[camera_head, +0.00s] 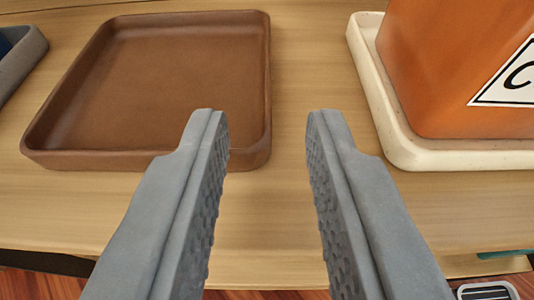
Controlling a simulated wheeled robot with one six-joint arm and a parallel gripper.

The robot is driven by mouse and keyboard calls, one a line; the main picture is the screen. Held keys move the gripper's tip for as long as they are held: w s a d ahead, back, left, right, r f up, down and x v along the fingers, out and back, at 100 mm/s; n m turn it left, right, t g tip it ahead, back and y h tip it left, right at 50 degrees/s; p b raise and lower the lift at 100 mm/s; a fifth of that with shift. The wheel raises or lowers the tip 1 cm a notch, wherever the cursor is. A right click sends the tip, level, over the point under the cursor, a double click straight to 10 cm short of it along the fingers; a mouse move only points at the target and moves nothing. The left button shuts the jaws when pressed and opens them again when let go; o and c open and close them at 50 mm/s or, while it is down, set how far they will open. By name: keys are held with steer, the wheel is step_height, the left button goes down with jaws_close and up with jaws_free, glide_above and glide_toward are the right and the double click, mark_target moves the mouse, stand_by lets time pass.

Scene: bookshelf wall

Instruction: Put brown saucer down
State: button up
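The brown saucer (185,75) is a square, shallow tray with raised rims. It lies flat on the wooden shelf at the left and looks empty. My gripper (267,125) is open, its two grey fingers spread apart with nothing between them. The left finger overlaps the saucer's near right corner in the picture; I cannot tell whether it touches. The right finger is over bare wood, to the right of the saucer.
An orange pot (450,75) with a lettered white label stands in a cream saucer (400,145) at the right. A grey saucer (20,62) shows at the left edge. Bare shelf (310,60) lies between the brown and cream saucers. The shelf's front edge and a reddish floor are below.

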steer(key=v, duration=0.8)
steer(key=s+a+r+t, duration=0.1)
steer(key=s+r+t, duration=0.1)
steer(key=s+r, duration=1.85)
steer(key=s, duration=0.9)
steer(key=s+a+r+t, duration=0.1)
steer(key=s+r, duration=0.3)
steer(key=s, duration=0.8)
steer(key=shift+s+a+r, duration=0.25)
steer(key=shift+s, duration=0.15)
